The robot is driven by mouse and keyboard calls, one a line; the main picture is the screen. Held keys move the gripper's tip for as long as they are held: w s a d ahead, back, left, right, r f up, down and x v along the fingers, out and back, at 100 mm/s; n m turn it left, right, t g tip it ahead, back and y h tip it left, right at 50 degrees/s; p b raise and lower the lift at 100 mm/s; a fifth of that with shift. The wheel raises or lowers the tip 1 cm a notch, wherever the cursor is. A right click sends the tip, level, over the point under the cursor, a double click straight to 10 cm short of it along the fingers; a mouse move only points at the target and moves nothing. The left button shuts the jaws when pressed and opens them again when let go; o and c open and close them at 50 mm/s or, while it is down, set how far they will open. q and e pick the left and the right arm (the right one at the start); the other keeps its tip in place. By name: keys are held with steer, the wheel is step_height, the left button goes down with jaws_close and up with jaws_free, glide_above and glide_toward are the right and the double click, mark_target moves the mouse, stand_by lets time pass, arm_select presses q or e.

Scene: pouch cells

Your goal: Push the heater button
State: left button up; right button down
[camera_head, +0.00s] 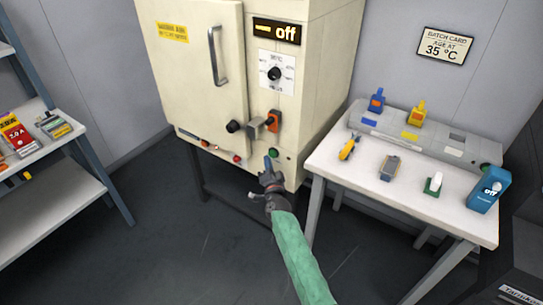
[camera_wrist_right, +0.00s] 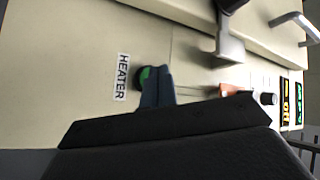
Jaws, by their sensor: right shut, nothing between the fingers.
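The heater button is a round green button in a dark ring on the lower front of a cream oven cabinet (camera_head: 190,70). In the head view the button (camera_head: 275,153) is just above my right gripper's fingertips (camera_head: 269,163). In the right wrist view the button (camera_wrist_right: 143,75) sits beside the HEATER label (camera_wrist_right: 122,78), partly hidden by the fingers. My right gripper (camera_wrist_right: 158,80) is shut and empty, its tips at or very close to the button; I cannot tell whether they touch. My left gripper is not in view.
The cabinet's display (camera_head: 276,31) reads "off", above a dial (camera_head: 274,73). An orange switch (camera_head: 273,120) and a grey latch (camera_head: 254,128) project above the button. A white table (camera_head: 400,205) with small tools stands right. A shelf (camera_head: 50,205) stands left.

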steer(key=s+a, duration=0.1)
steer(key=s, duration=0.1)
steer(key=s+a+p, duration=0.1)
steer(key=s+a, duration=0.1)
steer(key=shift+s+a+p, duration=0.15)
steer(key=shift+s+p, duration=0.1)
steer(key=shift+p, duration=0.05)
stand_by(0.5)
